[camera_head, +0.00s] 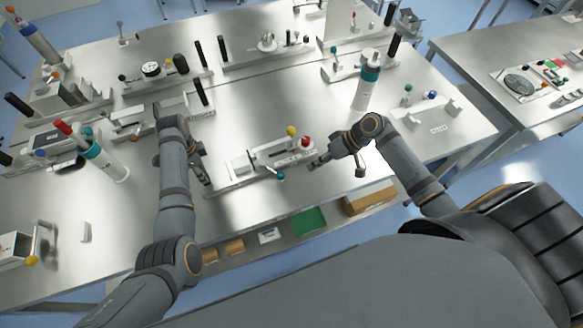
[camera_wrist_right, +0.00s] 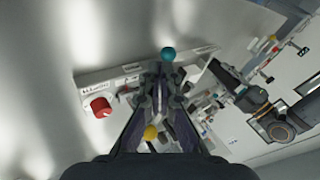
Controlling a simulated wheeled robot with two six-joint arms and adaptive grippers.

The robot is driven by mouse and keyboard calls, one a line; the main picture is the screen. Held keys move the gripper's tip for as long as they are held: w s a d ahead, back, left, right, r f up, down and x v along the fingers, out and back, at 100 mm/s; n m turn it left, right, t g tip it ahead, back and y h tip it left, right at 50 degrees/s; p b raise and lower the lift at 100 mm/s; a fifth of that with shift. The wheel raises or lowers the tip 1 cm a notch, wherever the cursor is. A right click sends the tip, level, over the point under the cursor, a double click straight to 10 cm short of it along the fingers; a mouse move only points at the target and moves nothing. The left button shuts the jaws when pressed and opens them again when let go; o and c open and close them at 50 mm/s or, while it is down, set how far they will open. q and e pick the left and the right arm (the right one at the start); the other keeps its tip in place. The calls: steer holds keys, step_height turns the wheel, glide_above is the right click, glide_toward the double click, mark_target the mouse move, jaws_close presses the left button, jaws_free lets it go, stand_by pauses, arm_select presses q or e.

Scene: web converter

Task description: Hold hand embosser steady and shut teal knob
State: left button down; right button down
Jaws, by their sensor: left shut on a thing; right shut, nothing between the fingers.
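The hand embosser (camera_head: 268,156) is a pale, low device on a long base at the middle front of the table. The teal knob (camera_wrist_right: 167,54) also shows just beyond my right fingertips in the right wrist view. My left gripper (camera_head: 206,183) is shut on the left end of the embosser's base; its fingertips are hard to make out. My right gripper (camera_head: 313,164) is shut and empty near the embosser's right end; its fingers (camera_wrist_right: 162,73) show in the wrist view.
A white bottle with a teal collar (camera_head: 366,86) stands behind my right arm, and another (camera_head: 107,163) stands at the left. Several knobbed devices line the back. A green tray (camera_head: 295,222) and cardboard boxes (camera_head: 369,197) sit below the front edge.

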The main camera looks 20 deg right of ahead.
mark_target(273, 171)
steer(key=shift+n+t+h, duration=0.4)
steer(key=shift+n+h, duration=0.3)
steer(key=w+d+r, duration=0.2)
steer(key=w+r, duration=0.1)
steer(key=shift+d, duration=0.35)
steer(key=x, duration=1)
steer(key=shift+a, duration=0.1)
steer(key=shift+s+a+f, duration=0.15)
steer(key=shift+a, duration=0.45)
steer(key=shift+s+a+f, duration=0.15)
steer(key=shift+a+f, duration=0.05)
steer(key=shift+a, duration=0.4)
steer(key=shift+s+a+f, duration=0.15)
steer(key=shift+s+a, duration=0.05)
steer(key=shift+a, duration=0.45)
steer(key=shift+s+a+m, duration=0.2)
steer(key=shift+s+m, duration=0.05)
steer(key=shift+m, duration=0.05)
